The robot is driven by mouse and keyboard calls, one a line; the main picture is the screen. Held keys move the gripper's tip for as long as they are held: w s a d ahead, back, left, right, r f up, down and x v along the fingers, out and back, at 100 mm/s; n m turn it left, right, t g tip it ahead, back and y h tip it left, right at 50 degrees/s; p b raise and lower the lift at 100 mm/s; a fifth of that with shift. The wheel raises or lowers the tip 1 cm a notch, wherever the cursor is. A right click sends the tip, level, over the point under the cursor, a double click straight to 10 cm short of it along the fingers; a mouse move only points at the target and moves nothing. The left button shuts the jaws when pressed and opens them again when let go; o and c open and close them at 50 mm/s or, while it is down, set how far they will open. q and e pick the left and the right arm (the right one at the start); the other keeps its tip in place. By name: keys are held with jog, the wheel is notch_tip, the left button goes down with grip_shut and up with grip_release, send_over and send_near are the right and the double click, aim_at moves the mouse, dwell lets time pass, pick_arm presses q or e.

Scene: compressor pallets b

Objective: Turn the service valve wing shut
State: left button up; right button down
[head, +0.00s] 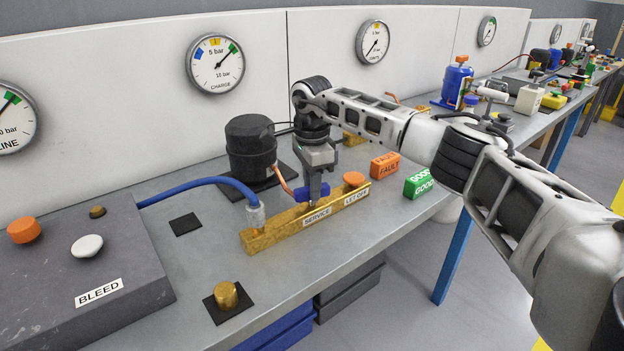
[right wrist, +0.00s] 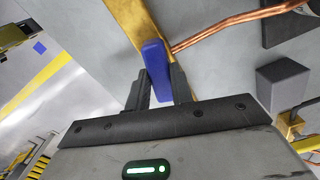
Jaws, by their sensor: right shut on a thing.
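The blue service valve wing (head: 302,194) sits on the brass manifold bar (head: 262,236), just behind the SERVICE label. My right gripper (head: 314,196) points down over the bar, and its fingers are closed on the wing. In the right wrist view the blue wing (right wrist: 157,68) stands between the two dark fingers of the right gripper (right wrist: 158,88). The wing lies roughly along the brass bar (right wrist: 120,15) in that view. The orange LET OFF knob (head: 354,179) is at the bar's right end. My left gripper is not in view.
A blue hose (head: 195,186) joins the bar's left end. A black compressor (head: 251,148) with a copper pipe stands behind. Orange FAULT (head: 385,165) and green GOOD (head: 419,185) blocks lie to the right. The slab marked BLEED (head: 60,265) is left. The charge gauge (head: 215,63) hangs behind.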

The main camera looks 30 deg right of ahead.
jog(key=m+p, duration=0.1)
jog(key=m, duration=0.2)
jog(key=shift+r, duration=0.15)
jog(key=shift+m+p, duration=0.4)
jog(key=shift+m, duration=0.4)
jog(key=m+p, duration=0.1)
jog(key=m, duration=0.3)
jog(key=shift+m, duration=0.3)
jog(key=m+p, duration=0.1)
jog(key=m, duration=0.1)
jog(key=shift+m, duration=0.3)
jog(key=shift+m+p, duration=0.45)
jog(key=shift+m, duration=0.45)
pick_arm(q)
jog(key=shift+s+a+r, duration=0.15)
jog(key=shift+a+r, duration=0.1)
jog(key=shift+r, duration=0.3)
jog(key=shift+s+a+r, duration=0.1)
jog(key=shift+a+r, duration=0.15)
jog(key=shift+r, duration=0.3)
pick_arm(e)
jog(key=shift+m, duration=0.5)
jog(key=shift+w, duration=0.1)
